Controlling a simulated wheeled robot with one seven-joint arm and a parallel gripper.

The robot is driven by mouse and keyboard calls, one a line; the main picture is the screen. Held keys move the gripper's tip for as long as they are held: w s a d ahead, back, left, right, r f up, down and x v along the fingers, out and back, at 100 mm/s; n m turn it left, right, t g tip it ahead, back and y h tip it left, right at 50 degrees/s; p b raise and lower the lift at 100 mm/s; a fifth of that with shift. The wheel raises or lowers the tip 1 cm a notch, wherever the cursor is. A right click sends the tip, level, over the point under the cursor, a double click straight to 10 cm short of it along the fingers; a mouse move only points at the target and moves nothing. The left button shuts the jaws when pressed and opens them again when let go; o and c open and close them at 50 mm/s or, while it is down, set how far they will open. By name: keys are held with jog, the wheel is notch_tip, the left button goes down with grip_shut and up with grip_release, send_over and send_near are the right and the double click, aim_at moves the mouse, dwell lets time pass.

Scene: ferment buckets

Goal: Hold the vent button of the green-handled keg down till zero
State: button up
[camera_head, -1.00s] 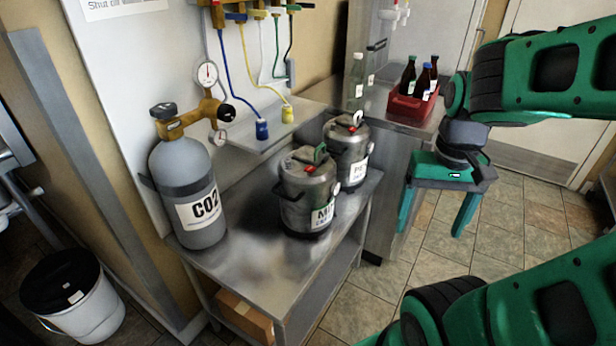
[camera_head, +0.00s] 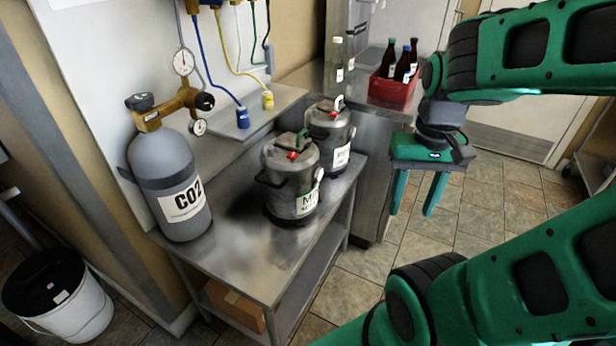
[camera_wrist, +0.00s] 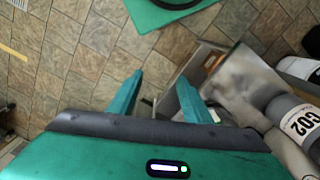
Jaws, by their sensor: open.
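The green-handled keg (camera_head: 290,185) is a steel keg with a dark side handle, a green handle on its lid and a white label. It stands upright on the steel table. A red spot (camera_head: 293,155), perhaps the vent button, shows on its lid. A second steel keg (camera_head: 331,140) with a pale lid handle stands behind it to the right. My gripper (camera_head: 412,205) is open and empty, fingers pointing down, to the right of both kegs and apart from them. In the wrist view my gripper (camera_wrist: 160,97) shows over floor and the table edge; the kegs are not clearly visible there.
A grey CO2 cylinder (camera_head: 172,190) with gauges stands at the table's left. The steel table (camera_head: 240,262) is bare in front. A red crate of bottles (camera_head: 393,88) sits on the counter behind. Coloured hoses hang on the wall. A white bucket (camera_head: 75,310) stands on the floor.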

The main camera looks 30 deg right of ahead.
grip_shut()
dwell(1.4)
